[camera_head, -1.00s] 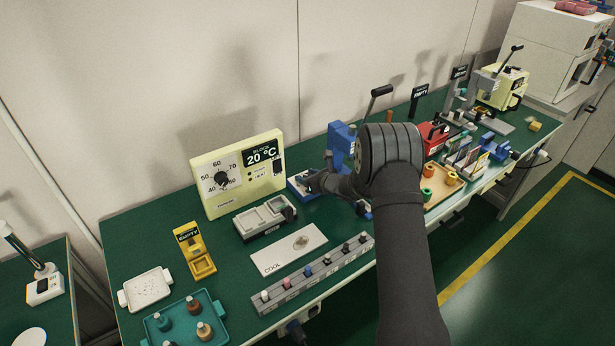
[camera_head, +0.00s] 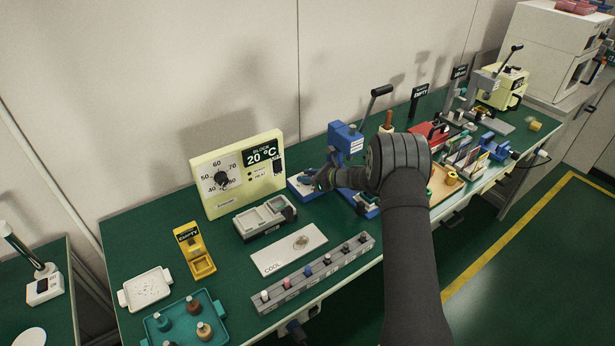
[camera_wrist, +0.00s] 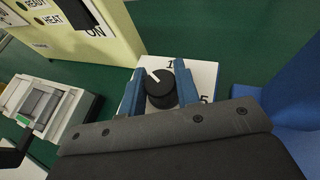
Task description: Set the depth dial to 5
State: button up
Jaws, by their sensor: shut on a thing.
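The depth dial (camera_wrist: 163,96) is a round black knob with a white pointer line, on a white plate (camera_wrist: 206,74). In the wrist view a 1 shows above the knob and a 5 to its right; other marks are hidden. The pointer aims to the upper left of the picture, away from the 5. My gripper (camera_wrist: 160,84) has its blue fingers on either side of the knob and is shut on it. In the head view my gripper (camera_head: 317,181) is down at the small blue unit (camera_head: 297,188), and hides the knob.
The cream heater block (camera_head: 240,175) with its own dial and 20 °C display stands left of my gripper. A blue press (camera_head: 343,138) with a black lever is close on the right. A grey-white tray (camera_head: 265,217) and the COOL plate (camera_head: 290,249) lie in front.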

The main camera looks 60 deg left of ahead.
jog(key=shift+n+g+h, duration=0.7)
jog(key=shift+n+g, duration=0.4)
jog(key=o, duration=1)
jog(key=shift+c, duration=0.2)
